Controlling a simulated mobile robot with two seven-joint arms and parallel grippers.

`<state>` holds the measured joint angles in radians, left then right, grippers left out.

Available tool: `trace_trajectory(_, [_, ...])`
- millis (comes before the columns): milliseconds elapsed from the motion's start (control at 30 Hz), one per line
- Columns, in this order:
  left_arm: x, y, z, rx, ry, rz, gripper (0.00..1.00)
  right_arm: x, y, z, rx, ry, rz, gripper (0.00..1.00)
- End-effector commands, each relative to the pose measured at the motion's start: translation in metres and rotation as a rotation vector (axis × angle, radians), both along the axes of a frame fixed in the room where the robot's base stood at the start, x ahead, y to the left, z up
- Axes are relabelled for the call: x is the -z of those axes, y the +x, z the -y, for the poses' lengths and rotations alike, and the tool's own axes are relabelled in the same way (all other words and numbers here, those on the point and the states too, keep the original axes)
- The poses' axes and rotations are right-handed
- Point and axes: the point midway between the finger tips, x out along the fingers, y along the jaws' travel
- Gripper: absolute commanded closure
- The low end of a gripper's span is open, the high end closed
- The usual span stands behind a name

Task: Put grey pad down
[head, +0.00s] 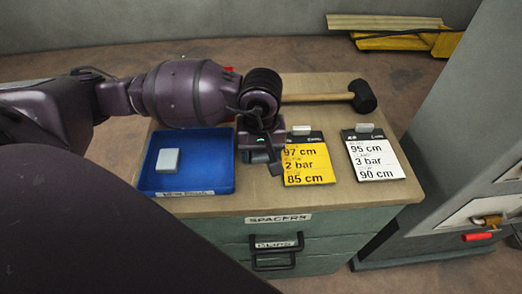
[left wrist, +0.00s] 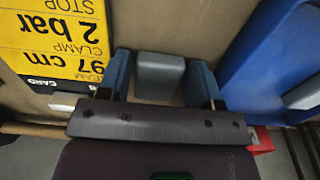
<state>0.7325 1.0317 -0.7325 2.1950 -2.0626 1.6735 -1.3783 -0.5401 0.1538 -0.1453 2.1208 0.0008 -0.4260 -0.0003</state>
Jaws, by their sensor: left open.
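A grey pad (left wrist: 160,75) lies on the wooden top between the two blue fingers of my left gripper (left wrist: 162,82) in the left wrist view. The fingers are open, with a gap to the pad on the left side; on the right the finger is very close, and I cannot tell if it touches. In the head view my left gripper (head: 262,156) is low over the top, between the blue tray (head: 222,182) and the yellow card, and mostly hides this pad. Another, light grey pad (head: 167,160) lies in the tray. My right gripper is not in view.
The yellow card (head: 308,172) stands close right of the gripper, with a white card (head: 375,160) farther right. A black-headed mallet (head: 363,96) lies behind. The cabinet (head: 335,212) has a drawer handle in front. Bare wood shows around the white card.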

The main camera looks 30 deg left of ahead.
Motion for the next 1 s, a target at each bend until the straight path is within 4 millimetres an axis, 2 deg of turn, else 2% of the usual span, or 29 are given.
trace_trajectory(167, [-0.016,0.001,0.000,0.000,0.000,0.005,0.41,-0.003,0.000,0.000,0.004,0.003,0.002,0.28])
trace_trajectory(600, [-0.097,0.001,0.000,0.001,0.000,0.007,0.41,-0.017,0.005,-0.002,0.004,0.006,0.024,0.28])
trace_trajectory(800, [-0.118,0.001,0.000,0.001,0.001,0.004,0.41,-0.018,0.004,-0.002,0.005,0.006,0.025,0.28])
trace_trajectory(900, [-0.124,0.000,0.000,0.001,0.000,0.004,0.38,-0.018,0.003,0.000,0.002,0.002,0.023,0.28])
trace_trajectory(1000, [-0.136,-0.002,0.000,0.001,0.000,0.014,0.38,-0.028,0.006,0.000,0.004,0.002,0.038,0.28])
